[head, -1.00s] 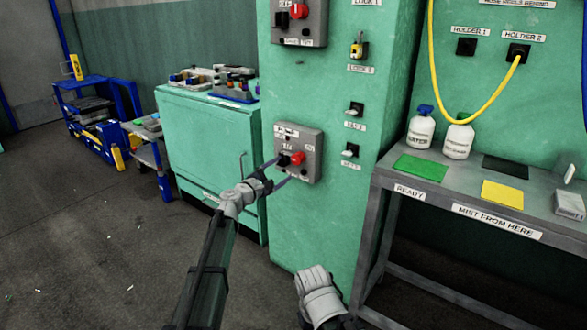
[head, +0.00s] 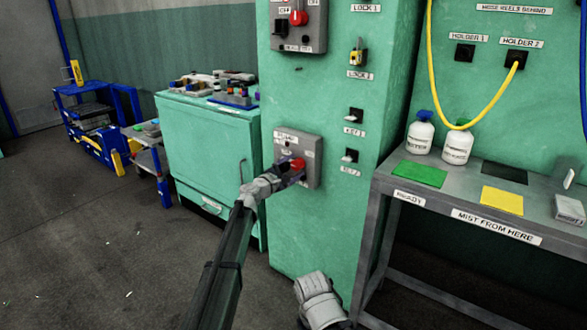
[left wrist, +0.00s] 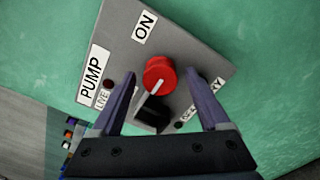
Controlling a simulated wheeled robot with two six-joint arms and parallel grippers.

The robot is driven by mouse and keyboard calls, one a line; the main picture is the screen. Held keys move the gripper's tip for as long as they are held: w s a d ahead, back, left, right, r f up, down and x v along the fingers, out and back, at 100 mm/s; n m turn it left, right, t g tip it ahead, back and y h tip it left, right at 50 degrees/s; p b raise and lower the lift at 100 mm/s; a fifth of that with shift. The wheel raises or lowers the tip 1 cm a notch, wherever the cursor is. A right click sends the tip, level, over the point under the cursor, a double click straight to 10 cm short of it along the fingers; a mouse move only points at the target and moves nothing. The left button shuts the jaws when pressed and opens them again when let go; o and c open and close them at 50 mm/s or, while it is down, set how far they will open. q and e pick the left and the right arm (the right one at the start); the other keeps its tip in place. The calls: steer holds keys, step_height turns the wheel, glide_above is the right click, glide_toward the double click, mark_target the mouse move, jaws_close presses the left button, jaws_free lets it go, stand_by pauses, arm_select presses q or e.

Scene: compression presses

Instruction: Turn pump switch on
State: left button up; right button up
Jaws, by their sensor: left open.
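The grey pump switch box (head: 311,150) is on the front of the green cabinet, and its label reads PUMP. Its red round knob (head: 297,164) shows just above my left gripper (head: 296,175). In the left wrist view the box (left wrist: 178,38) appears tilted, with an ON label beside the red knob (left wrist: 160,72). The knob's white mark points down-left, away from ON, towards a black part (left wrist: 150,119). My left gripper (left wrist: 162,78) is open, with one finger on each side of the knob. No clear contact shows. My right gripper's fingers are out of view.
Another switch box (head: 300,25) with a red knob is higher on the cabinet. Key switches (head: 352,115) and a lock (head: 357,55) are to the right. A grey table (head: 385,185) with bottles stands at right. A green cupboard (head: 210,150) stands at left.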

arm_select(q)
jaws_close()
stand_by(0.6)
stand_by(0.8)
